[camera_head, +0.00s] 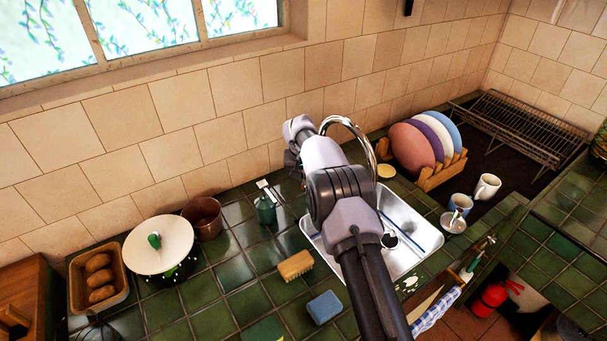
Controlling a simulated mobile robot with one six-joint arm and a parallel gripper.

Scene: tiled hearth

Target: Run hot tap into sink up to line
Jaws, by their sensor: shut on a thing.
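The metal sink (408,222) is set in the green counter, partly covered by my arm. A blue line (425,237) runs along its inner walls. A round dark-and-white thing (390,240) shows in the basin beside my arm; I cannot make out any water level. The curved chrome spout (350,124) rises behind my arm. My gripper (291,160) is at the far end of the arm, left of the spout, its fingers mostly hidden. It is shut at the place of the hot tap, but the tap handle and the contact are hidden.
Right are racked plates (412,146) and mugs (487,186).

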